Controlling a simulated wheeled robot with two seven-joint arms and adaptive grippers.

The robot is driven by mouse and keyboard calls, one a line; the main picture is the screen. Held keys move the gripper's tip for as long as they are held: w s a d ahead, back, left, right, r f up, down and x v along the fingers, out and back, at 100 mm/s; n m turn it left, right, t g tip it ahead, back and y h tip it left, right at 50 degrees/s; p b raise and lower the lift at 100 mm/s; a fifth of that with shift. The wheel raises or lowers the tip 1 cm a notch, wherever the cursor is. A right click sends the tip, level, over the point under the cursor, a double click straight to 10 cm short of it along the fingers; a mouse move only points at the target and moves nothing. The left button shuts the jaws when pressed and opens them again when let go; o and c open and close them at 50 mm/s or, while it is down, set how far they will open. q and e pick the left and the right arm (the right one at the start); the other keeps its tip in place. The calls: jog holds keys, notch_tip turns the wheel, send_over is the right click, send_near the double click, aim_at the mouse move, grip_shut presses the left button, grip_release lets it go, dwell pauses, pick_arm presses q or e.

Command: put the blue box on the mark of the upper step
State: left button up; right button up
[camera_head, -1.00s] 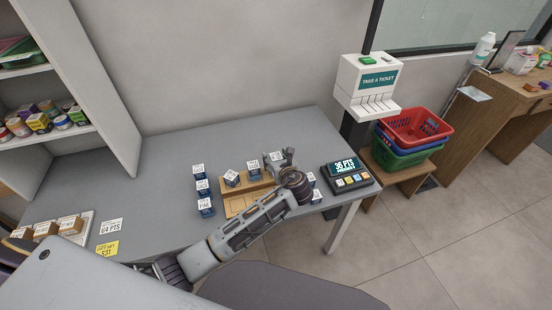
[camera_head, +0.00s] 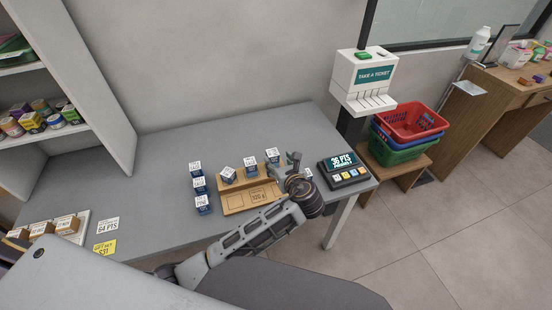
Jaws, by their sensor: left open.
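Several small dark blue boxes with white printed tops stand on the grey counter. A wooden two-step stand (camera_head: 237,203) has marked outlines on its lower step. One blue box (camera_head: 228,175), tilted or turned, another blue box (camera_head: 250,168) and a third blue box (camera_head: 272,157) show along its upper step or back edge; exact seating is unclear. Three blue boxes (camera_head: 199,185) form a column left of the stand. One blue box (camera_head: 308,174) is partly hidden right of my left gripper (camera_head: 293,163). That gripper is open and empty beside the stand's right end. My right gripper is out of view.
A points display with buttons (camera_head: 344,170) stands at the counter's right end. A ticket dispenser (camera_head: 364,78) rises behind it. Shelves (camera_head: 45,135) stand at the left, with brown boxes (camera_head: 41,229) and price cards (camera_head: 107,225) before them. The middle-left counter is clear.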

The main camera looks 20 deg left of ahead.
pick_arm(q)
jog(key=v, duration=0.4)
dwell(0.6)
jog(key=shift+f, duration=0.1)
